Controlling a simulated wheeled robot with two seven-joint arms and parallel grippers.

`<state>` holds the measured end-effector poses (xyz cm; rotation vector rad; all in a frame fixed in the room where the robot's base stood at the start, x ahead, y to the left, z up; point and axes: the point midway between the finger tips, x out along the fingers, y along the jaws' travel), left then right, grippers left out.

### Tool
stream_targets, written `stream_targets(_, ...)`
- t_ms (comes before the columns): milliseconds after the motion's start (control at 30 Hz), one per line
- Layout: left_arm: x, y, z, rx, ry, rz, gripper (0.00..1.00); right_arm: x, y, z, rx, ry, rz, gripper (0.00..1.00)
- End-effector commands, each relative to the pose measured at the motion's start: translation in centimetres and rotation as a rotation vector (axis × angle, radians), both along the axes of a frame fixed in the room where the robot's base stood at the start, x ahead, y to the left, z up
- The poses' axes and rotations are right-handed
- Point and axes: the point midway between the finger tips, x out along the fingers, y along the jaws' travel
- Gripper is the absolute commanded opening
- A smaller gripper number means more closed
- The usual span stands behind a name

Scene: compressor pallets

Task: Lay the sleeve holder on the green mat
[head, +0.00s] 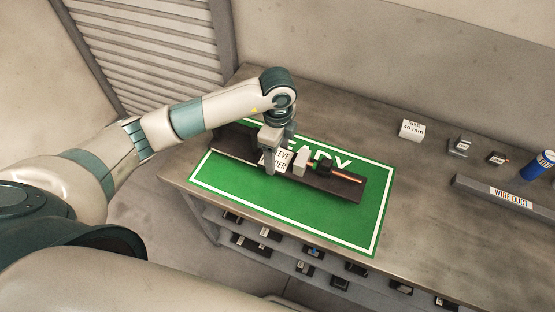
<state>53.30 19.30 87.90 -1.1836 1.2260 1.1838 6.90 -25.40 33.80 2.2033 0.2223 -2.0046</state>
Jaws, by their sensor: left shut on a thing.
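The sleeve holder (345,186) is a long dark bar with a white label at its middle. It lies lengthwise over the green mat (240,188), its left end reaching past the mat's left side. I cannot tell whether it touches the mat or is just above it. My left gripper (270,168) points down and is shut on the sleeve holder near the label, covering part of the lettering. The mat has a white border and white letters, partly hidden by the holder and my gripper. My right gripper is not in view.
A grey wire duct (480,194), a blue can (538,165), a white size block (411,129) and two small dark parts stand on the right of the bench. A shelf below the front edge holds several small parts. The bench behind the mat is clear.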

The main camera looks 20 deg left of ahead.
Motion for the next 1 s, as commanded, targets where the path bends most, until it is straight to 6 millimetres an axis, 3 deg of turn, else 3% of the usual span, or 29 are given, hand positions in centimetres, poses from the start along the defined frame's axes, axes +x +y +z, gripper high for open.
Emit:
stream_targets(233, 0.1, 0.0, -0.4, 0.000, -0.001, 0.001, 0.13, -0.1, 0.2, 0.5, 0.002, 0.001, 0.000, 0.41)
stream_targets(600, 0.1, 0.0, -3.8, 0.000, -0.002, 0.000, 0.13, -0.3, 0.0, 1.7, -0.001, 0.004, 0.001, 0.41)
stream_targets(1000, 0.1, 0.0, -4.2, -0.001, -0.002, 0.000, 0.13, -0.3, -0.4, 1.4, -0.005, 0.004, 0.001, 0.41)
